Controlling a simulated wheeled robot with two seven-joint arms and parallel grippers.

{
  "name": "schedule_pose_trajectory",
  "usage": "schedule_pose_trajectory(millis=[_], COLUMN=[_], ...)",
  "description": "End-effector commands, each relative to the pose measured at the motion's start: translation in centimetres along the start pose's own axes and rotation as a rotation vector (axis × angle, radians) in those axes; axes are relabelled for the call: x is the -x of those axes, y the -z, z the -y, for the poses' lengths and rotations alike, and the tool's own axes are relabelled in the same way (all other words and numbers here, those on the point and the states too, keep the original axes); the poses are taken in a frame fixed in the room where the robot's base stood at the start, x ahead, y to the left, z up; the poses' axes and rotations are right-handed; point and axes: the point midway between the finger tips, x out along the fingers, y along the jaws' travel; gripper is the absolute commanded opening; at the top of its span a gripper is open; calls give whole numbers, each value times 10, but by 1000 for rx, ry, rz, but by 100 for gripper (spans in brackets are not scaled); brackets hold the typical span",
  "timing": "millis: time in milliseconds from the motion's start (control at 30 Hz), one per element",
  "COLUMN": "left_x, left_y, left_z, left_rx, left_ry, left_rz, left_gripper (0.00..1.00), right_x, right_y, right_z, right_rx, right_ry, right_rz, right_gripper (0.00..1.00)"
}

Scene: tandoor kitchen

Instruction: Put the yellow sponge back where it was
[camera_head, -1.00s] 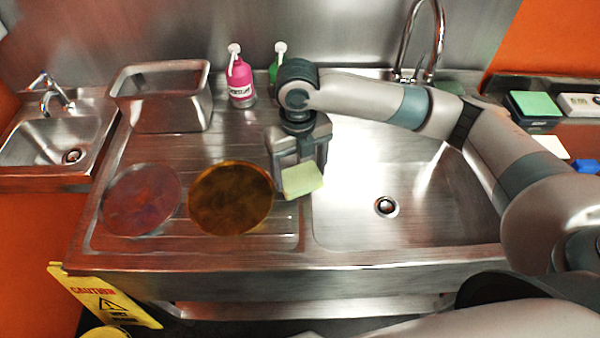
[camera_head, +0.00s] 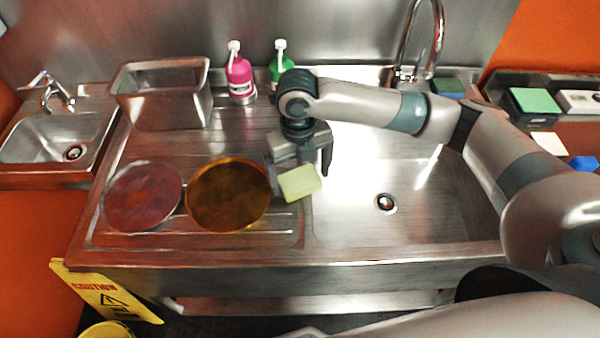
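The yellow sponge (camera_head: 299,182) is a pale yellow block near the rim between the ribbed drainboard and the sink basin, right of the brown plate. My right gripper (camera_head: 299,172) reaches down over it, one finger on each side. The fingers look spread, with a small gap between the sponge and the right finger. I cannot tell whether the left finger touches it, or whether the sponge rests fully on the steel. My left gripper is not in view.
A brown plate (camera_head: 228,195) and a reddish plate (camera_head: 143,197) lie on the drainboard (camera_head: 210,246). A steel bin (camera_head: 165,115), a pink bottle (camera_head: 240,79) and a green bottle (camera_head: 281,62) stand behind. The basin (camera_head: 430,225) is empty. A green-topped sponge (camera_head: 447,85) lies near the faucet (camera_head: 428,45).

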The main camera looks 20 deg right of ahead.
Motion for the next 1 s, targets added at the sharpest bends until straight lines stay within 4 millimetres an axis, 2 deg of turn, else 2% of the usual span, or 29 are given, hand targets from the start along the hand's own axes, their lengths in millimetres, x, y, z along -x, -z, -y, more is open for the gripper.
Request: schedule_pose_trajectory(millis=[267,467,1000], left_x=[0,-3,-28], left_y=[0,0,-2], left_z=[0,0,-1], left_rx=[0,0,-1], left_ry=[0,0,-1], left_rz=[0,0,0], left_gripper=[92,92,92], right_x=[2,16,105], right_y=[0,-1,0], right_z=[0,0,0], right_rx=[0,1,0], right_ry=[0,0,0], right_rz=[0,3,3], right_gripper=[92,92,92])
